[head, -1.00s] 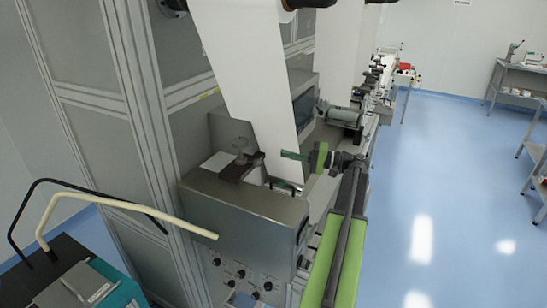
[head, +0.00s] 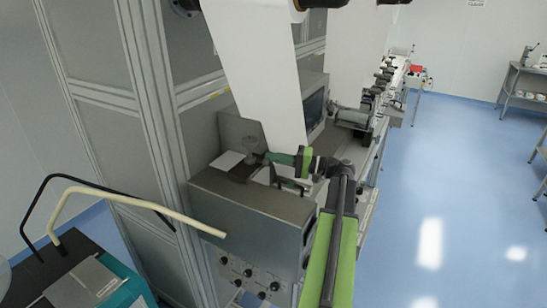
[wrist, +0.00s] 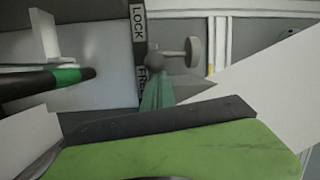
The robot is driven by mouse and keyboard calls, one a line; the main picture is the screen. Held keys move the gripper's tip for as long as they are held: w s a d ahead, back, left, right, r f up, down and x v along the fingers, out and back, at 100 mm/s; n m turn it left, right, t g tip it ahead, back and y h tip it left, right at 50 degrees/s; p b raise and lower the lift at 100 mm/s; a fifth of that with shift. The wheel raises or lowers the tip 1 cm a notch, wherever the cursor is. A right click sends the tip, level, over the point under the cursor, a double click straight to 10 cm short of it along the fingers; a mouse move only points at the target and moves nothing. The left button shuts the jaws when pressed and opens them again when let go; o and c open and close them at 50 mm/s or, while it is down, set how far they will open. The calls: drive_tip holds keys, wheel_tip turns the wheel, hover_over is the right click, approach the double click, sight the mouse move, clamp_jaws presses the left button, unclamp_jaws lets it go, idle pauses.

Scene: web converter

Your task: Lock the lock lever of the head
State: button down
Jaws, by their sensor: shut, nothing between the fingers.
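In the wrist view a dark plate (wrist: 139,30) reads LOCK at the top and FREE lower down. A dark round knob (wrist: 155,62) sits beside the plate, with a short stem to a pale disc (wrist: 193,52) on its right; this looks like the lock lever's area. My gripper (wrist: 157,82) is shut and empty, its green fingertips just below the knob; I cannot tell if they touch it. In the head view my gripper (head: 268,157) points left over the machine, close to a grey knob-like part (head: 250,146) on the head. The lever's exact setting is unclear.
A white web (head: 262,80) hangs down right behind my gripper. A steel box housing (head: 250,208) stands in front. In the wrist view a black rod with a green band (wrist: 66,76) lies at left. A cart (head: 85,270) is at lower left. Blue floor at right is open.

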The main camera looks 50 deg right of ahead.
drive_tip(key=shift+s+a, duration=0.7)
drive_tip(key=shift+a, duration=0.1)
drive_tip(key=shift+d, duration=0.1)
drive_tip(key=w+d+r+p, duration=0.1)
drive_tip(key=w+d, duration=0.1)
drive_tip(key=d, duration=0.2)
drive_tip(key=s+d, duration=0.1)
drive_tip(key=s, duration=0.9)
drive_tip(key=shift+f+b, duration=0.45)
